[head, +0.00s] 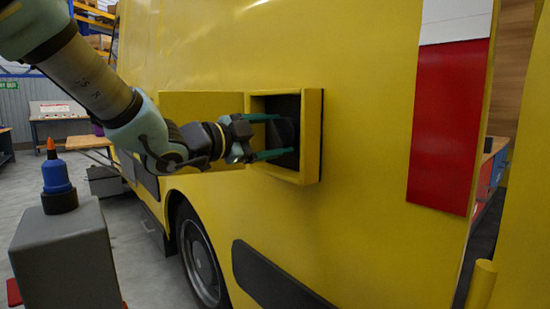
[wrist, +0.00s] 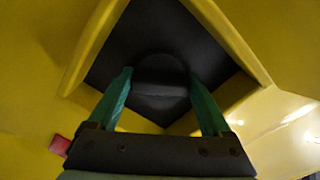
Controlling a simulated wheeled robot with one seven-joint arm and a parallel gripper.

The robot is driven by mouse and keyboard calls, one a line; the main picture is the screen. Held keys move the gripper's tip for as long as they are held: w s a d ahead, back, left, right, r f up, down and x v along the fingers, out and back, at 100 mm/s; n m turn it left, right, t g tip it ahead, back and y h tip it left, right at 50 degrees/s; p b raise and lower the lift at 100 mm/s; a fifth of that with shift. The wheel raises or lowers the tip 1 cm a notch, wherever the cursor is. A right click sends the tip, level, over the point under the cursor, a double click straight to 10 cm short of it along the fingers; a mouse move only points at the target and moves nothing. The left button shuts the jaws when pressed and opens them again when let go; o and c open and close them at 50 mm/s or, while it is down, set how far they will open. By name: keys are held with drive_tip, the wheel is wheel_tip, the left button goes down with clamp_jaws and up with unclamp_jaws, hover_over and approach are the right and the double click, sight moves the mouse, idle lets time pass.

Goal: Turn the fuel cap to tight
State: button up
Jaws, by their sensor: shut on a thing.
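The fuel cap (wrist: 160,72) is a dark round cap with a raised grip bar, set in the dark back of a square recess in the yellow vehicle's side. In the head view the fuel cap (head: 287,132) shows as a dark shape inside the yellow-framed recess (head: 312,140). My gripper (wrist: 160,88) reaches into the recess with its two green fingers on either side of the cap, shut on it. In the head view my gripper (head: 280,136) enters from the left. The cap's markings and any tight mark cannot be made out.
The yellow flap (head: 200,105) stands open left of the recess, behind my wrist. The recess walls surround the fingers closely. A grey stand (head: 68,258) with a blue bottle (head: 56,176) is at the lower left. A wheel (head: 200,255) is below.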

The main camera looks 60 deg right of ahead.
drive_tip(key=m+b, duration=0.4)
drive_tip(key=b, duration=0.1)
drive_tip(key=shift+f, duration=0.25)
drive_tip(key=shift+r+m+b, duration=0.25)
drive_tip(key=shift+m+b, duration=1.15)
drive_tip(key=shift+b, duration=0.2)
drive_tip(key=o, duration=1.2)
drive_tip(key=shift+r, duration=0.1)
drive_tip(key=shift+c, duration=0.2)
drive_tip(key=v, duration=1)
drive_tip(key=shift+a, duration=0.4)
drive_tip(key=shift+w+r, duration=0.1)
